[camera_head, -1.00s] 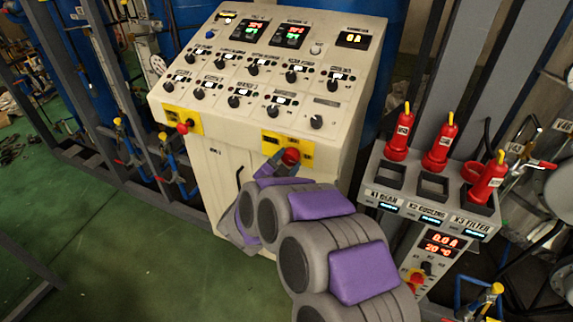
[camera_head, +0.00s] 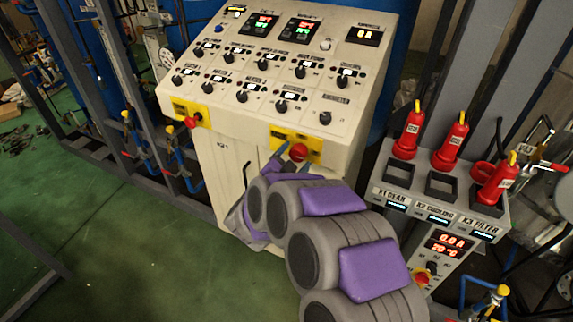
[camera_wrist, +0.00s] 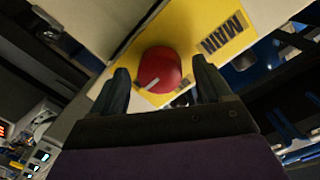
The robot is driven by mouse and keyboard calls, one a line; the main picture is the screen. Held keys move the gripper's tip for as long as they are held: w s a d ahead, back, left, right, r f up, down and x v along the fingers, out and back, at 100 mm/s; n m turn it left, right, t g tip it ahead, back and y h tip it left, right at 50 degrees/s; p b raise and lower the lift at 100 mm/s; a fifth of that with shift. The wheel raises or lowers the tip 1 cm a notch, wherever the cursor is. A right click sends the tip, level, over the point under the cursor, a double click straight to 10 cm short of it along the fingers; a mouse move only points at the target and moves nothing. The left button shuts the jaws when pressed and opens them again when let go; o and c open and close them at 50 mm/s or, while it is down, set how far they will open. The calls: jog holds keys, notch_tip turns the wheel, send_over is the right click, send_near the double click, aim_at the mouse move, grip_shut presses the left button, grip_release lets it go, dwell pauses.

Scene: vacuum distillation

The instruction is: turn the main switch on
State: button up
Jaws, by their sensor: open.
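The main switch (camera_wrist: 160,71) is a red round knob with a white mark line on a yellow plate (camera_wrist: 205,45) that reads MAIN. In the head view the switch (camera_head: 299,152) sits on the front lower edge of the white control console (camera_head: 345,115), toward its right end. My gripper (camera_wrist: 160,88) is open, with one dark finger on each side of the red knob. I cannot tell whether the fingers touch it. In the head view my gripper (camera_head: 286,158) is at the knob, partly hidden by my own arm.
A second red knob (camera_head: 192,122) on a yellow plate is at the console's left. At right a grey stand (camera_head: 395,178) holds several red plugs, with a small panel (camera_head: 447,243) below. The green floor (camera_head: 130,265) at left is clear.

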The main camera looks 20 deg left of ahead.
jog(key=s+a+r+p, duration=0.1)
jog(key=s+p, duration=0.1)
jog(key=s, duration=1.5)
jog(key=shift+a+p, duration=0.3)
jog(key=shift+p, duration=0.1)
jog(key=shift+r, duration=0.1)
jog(key=w+a+r+n+g+y, duration=0.2)
jog(key=w+a+r+g+y, duration=0.15)
jog(key=w+r+y, duration=0.2)
jog(key=s+d+r+n+g+y, duration=0.3)
jog(key=s+d+n+g+y, duration=0.15)
jog(key=d+g, duration=0.2)
jog(key=s+d+f+g+h, duration=0.1)
jog(key=s+d+g+h, duration=0.2)
jog(key=s+d, duration=0.5)
jog(key=s+d+f+n+g+h, duration=0.1)
jog(key=s+d+g+h, duration=0.2)
jog(key=s+d, duration=0.6)
jog(key=s+d+f+g+h, duration=0.1)
jog(key=s+d, duration=0.7)
jog(key=d, duration=1)
jog(key=shift+s+f+g+h, duration=0.2)
jog(key=shift+s+g+h, duration=0.15)
jog(key=shift+g+h, duration=0.6)
